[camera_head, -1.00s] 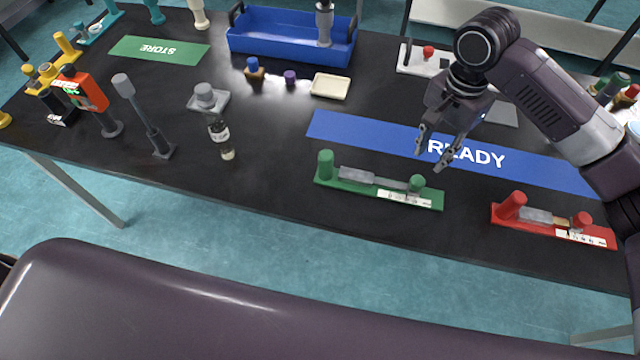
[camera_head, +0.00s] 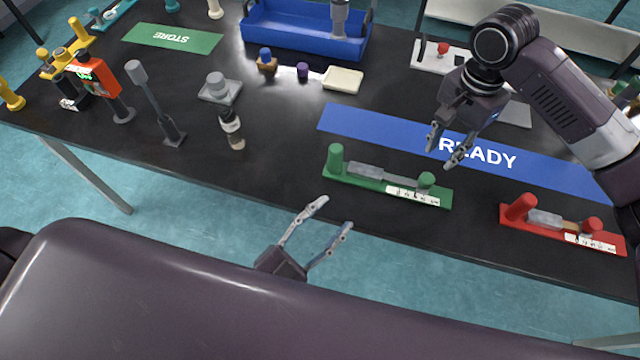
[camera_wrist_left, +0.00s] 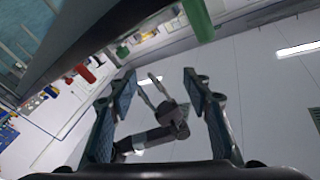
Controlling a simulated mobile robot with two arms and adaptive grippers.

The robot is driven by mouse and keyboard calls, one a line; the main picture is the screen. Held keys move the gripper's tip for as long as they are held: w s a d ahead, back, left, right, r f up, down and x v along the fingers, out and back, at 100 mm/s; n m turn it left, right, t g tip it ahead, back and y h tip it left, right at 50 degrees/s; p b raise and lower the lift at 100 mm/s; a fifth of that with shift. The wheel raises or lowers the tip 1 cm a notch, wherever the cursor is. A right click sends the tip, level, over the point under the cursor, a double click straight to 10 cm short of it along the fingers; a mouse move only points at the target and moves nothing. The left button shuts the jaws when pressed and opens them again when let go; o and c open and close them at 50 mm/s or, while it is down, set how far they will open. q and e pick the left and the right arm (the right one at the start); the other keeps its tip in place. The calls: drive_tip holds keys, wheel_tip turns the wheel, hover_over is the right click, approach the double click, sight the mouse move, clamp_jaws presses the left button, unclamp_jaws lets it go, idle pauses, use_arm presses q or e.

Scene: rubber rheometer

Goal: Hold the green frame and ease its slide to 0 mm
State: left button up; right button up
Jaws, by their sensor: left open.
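The green frame (camera_head: 358,183) lies near the table's front edge, with a tall green post (camera_head: 335,158) at its left end and a shorter green knob (camera_head: 426,180) at its right. A grey slide (camera_head: 366,170) sits between them, beside a white scale label (camera_head: 412,196) too small to read. My left gripper (camera_head: 334,213) is open and empty, just in front of the table edge, below the frame in the picture. A green post (camera_wrist_left: 197,20) shows beyond its fingers in the left wrist view. My right gripper (camera_head: 446,157) is open above the blue READY strip, apart from the frame.
A similar red frame (camera_head: 510,227) lies to the right. The blue READY strip (camera_head: 375,132) runs behind the green frame. A small bottle (camera_head: 232,130) and a grey-headed stand (camera_head: 155,103) stand left. A blue tray (camera_head: 300,42) is at the back. The table just left of the green frame is clear.

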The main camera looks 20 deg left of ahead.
sight(332, 166)
use_arm(q)
drive_tip(key=w+a+n+y, duration=0.1)
drive_tip(key=w+n, duration=0.1)
drive_tip(key=w+a+n+y, duration=0.1)
drive_tip(key=w+n+y, duration=0.1)
drive_tip(key=w+a+f+n+y, duration=0.1)
drive_tip(key=w+n+y, duration=0.1)
drive_tip(key=w+n, duration=0.1)
drive_tip(key=shift+w+a+f+t, duration=0.1)
drive_tip(key=shift+a+t, duration=0.2)
drive_tip(key=shift+t, duration=0.1)
drive_tip(key=shift+w+a+f+n+y, duration=0.15)
drive_tip(key=shift+w+n+y, duration=0.25)
drive_tip(key=shift+n, duration=0.4)
drive_tip(key=w, duration=0.2)
drive_tip(key=w+d, duration=0.1)
drive_tip(key=w, duration=0.5)
drive_tip(key=shift+d+f, duration=0.1)
drive_tip(key=shift+d, duration=0.15)
clamp_jaws()
